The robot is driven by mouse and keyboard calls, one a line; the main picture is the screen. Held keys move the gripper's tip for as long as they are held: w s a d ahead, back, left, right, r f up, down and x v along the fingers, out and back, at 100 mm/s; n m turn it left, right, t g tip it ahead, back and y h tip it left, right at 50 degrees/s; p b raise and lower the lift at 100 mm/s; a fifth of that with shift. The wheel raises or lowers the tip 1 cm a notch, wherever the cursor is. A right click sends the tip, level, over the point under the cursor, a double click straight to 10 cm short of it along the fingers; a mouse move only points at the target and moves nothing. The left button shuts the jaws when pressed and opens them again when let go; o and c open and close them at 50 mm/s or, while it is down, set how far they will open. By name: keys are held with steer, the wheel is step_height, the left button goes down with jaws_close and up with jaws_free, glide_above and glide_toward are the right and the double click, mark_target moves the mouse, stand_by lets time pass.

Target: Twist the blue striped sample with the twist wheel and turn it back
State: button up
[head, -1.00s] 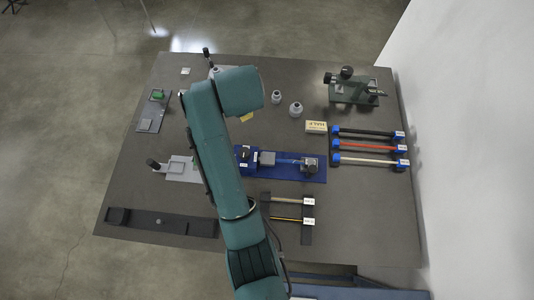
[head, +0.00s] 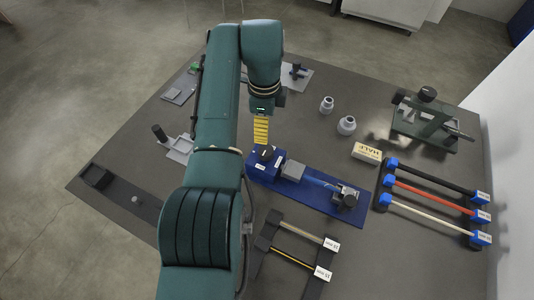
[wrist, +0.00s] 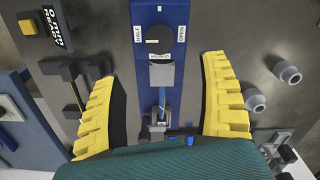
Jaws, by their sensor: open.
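The blue sample (head: 322,182) lies in the dark blue twist fixture (head: 310,200), between a grey block (head: 292,170) and a grey clamp (head: 345,197). It also shows in the wrist view (wrist: 161,98); its stripe is too small to make out. The twist wheel (wrist: 159,38) is a round dark knob at the fixture's far end in the wrist view, between HALF and OPEN labels. A white mark on it points left towards HALF. My gripper (wrist: 165,105) is open and empty above the fixture, its yellow fingers either side. In the head view one finger (head: 261,130) shows near the wheel end.
A rack with black, red and white samples (head: 430,200) lies right, and a smaller rack (head: 290,255) in front. Two grey weights (head: 346,125), a cream HALF block (head: 367,153) and a green device (head: 430,120) stand behind. The wrist view shows a yellow block (wrist: 32,27) upper left.

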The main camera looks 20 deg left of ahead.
mark_target(266, 150)
step_height(266, 150, down, 13)
steer(key=b, duration=0.2)
steer(key=shift+f+b, duration=0.1)
steer(key=shift+b, duration=0.25)
steer(key=shift+d, duration=0.1)
steer(key=c, duration=1.2)
